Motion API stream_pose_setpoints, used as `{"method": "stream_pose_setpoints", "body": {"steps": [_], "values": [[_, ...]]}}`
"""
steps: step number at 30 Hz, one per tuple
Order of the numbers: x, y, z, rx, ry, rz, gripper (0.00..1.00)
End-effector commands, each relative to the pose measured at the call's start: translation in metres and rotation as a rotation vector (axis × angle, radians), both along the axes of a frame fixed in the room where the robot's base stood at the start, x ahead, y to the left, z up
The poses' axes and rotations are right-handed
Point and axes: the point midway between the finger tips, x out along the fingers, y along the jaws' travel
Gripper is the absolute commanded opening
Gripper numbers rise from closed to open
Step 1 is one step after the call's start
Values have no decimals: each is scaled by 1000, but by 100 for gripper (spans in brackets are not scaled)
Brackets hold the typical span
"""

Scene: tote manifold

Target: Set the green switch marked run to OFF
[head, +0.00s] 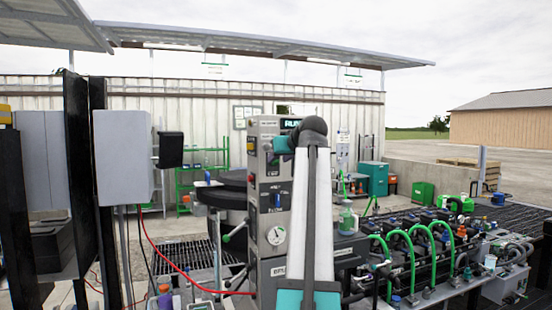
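A tall grey control column (266,220) stands in the middle of the head view, with small switches, labels and a round white gauge (277,236) on its face. A dark sign (290,123) at its top shows letters that look like "RUN", partly cut off by my arm. I cannot make out a green switch marked run; small parts are blurred, and my white and dark arm covers the column's right side. A teal piece beside the arm's dark upper joint seems to be part of my arm. My gripper's fingers cannot be seen.
Green hoses (400,240) arch over a pipe manifold at the right. A light grey box (122,157) on dark posts stands at the left. A red cable (170,262) runs from it toward the column. A green shelf (203,165) stands by the back wall.

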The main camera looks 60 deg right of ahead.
Motion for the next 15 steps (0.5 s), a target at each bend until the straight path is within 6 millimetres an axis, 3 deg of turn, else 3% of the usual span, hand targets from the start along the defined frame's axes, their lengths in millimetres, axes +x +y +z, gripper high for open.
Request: {"method": "stream_pose_setpoints", "body": {"steps": [6,15], "values": [[17,-13,-8,1,1,0,34],[23,-16,-11,-1,-1,0,34]]}}
